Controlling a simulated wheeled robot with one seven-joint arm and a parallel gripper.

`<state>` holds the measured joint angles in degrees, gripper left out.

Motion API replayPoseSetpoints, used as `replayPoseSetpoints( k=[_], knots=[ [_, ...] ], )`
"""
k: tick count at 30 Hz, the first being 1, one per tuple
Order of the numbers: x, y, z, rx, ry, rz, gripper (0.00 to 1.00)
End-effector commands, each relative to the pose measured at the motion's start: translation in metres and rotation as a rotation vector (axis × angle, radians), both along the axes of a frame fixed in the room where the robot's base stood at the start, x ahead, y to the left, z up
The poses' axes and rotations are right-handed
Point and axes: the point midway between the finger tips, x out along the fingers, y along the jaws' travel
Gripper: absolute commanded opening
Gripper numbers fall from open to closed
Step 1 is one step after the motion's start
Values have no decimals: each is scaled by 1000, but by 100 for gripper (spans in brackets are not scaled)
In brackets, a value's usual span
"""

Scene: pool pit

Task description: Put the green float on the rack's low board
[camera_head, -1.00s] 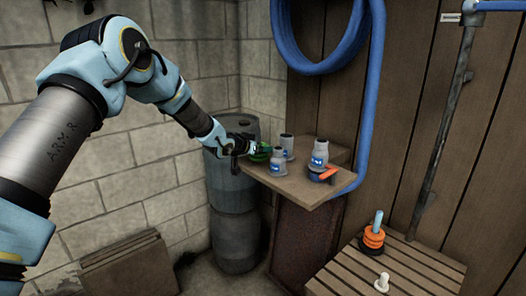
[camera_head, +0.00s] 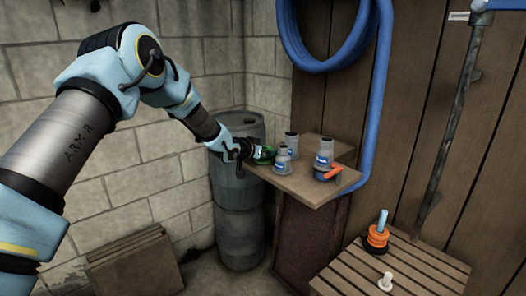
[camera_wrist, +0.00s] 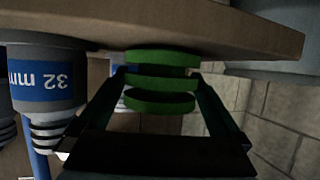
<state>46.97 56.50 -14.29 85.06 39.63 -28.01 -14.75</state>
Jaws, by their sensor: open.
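The green float (camera_head: 264,154) stands at the left end of a wooden board (camera_head: 310,190) in the head view. In the wrist view, which looks upside down, the float (camera_wrist: 162,80) shows as several stacked green discs against the board (camera_wrist: 230,28). My gripper (camera_head: 254,151) reaches it from the left. In the wrist view my gripper (camera_wrist: 163,85) is open, with one finger on each side of the float. I cannot tell whether the fingers touch it. Which board is the rack's low one is not clear.
Grey fittings with blue labels (camera_head: 282,162) stand close to the float; one (camera_wrist: 42,80) is beside my left-hand finger in the wrist view. A blue piece with an orange part (camera_head: 328,173) sits further right. A grey barrel (camera_head: 238,220) stands below. A slatted bench (camera_head: 350,270) holds orange rings (camera_head: 377,240).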

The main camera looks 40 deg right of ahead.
Motion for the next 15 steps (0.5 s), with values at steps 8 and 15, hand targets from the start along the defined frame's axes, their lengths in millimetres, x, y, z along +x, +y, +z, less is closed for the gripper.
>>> replayPoseSetpoints(
  k=[8, 15],
  knots=[
    [-5, 34, 14, -1, -3, 1, 100],
    [-13, 78, 33, -2, -3, 1, 100]
  ],
)
